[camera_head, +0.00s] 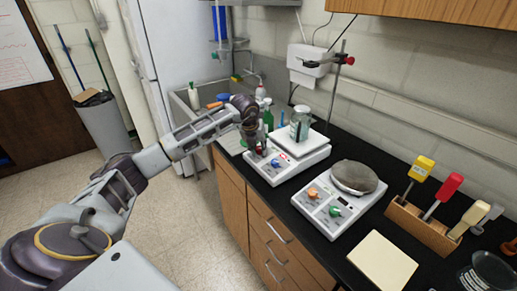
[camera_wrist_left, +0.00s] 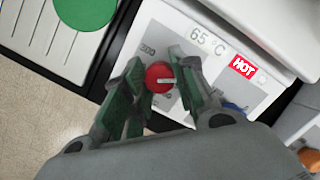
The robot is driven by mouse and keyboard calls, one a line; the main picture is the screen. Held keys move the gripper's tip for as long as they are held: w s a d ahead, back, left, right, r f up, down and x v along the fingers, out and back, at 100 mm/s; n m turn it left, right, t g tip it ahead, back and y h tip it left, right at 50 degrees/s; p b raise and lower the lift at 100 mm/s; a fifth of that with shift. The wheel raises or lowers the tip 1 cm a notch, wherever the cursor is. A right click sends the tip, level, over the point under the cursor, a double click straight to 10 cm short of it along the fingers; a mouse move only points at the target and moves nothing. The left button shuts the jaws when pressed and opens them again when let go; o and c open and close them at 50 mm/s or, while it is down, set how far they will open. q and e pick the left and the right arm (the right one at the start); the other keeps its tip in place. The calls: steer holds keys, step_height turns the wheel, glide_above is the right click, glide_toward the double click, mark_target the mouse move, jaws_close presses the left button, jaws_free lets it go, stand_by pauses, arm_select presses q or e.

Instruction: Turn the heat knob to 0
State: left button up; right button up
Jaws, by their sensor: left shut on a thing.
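The white hot plate (camera_head: 318,152) stands on the black bench and bears a glass bottle (camera_head: 300,122). In the left wrist view its front panel shows a display (camera_wrist_left: 207,42) reading 65 °C and a red HOT label (camera_wrist_left: 243,67). My left gripper (camera_head: 257,148) is shut on the red knob (camera_wrist_left: 160,77), one green-padded finger on each side. The knob's white pointer mark points right in the wrist view. A blue knob (camera_wrist_left: 233,107) beside it is partly hidden by the gripper. My right gripper is out of view.
A second white plate unit (camera_head: 325,210) with orange and green knobs bears a grey round thing (camera_head: 354,176). A wooden rack (camera_head: 418,226) with coloured-handled tools stands at the right. A sink (camera_head: 185,103) and bottles lie behind my left gripper. A pale pad (camera_head: 382,262) lies in front.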

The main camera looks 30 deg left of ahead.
arm_select(q)
steer(key=o, duration=1)
steer(key=shift+r, duration=0.15)
steer(key=shift+v, duration=5.9)
